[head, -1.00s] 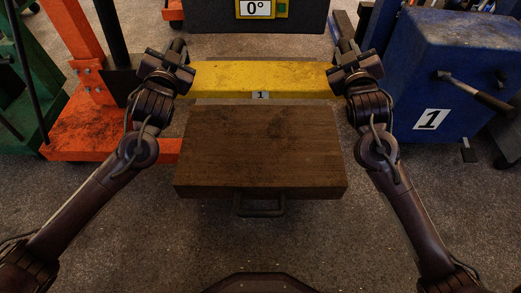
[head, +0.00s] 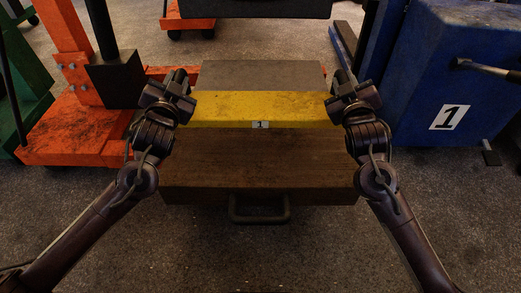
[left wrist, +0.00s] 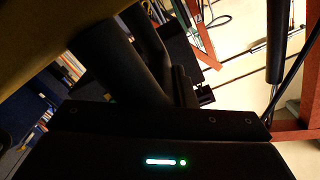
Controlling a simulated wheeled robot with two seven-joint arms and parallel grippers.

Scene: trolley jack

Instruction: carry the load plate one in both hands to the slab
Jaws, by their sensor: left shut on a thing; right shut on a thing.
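The load plate one (head: 260,108) is a long yellow bar with a white "1" label on its front face. It spans level between my two grippers in the head view. My left gripper (head: 182,97) is shut on its left end and my right gripper (head: 338,97) is shut on its right end. The fingertips are mostly hidden by the wrists. A flat grey slab (head: 260,74) shows just behind the plate, partly covered by it. In the left wrist view a dull yellow surface (left wrist: 40,30) fills the upper left corner, beside the dark gripper body.
A brown wooden block (head: 260,170) with a dark handle (head: 259,208) lies nearer than the plate. An orange stand (head: 75,130) is close at left. A blue box (head: 455,75) marked "1" stands at right. A black panel (head: 255,8) is at the back.

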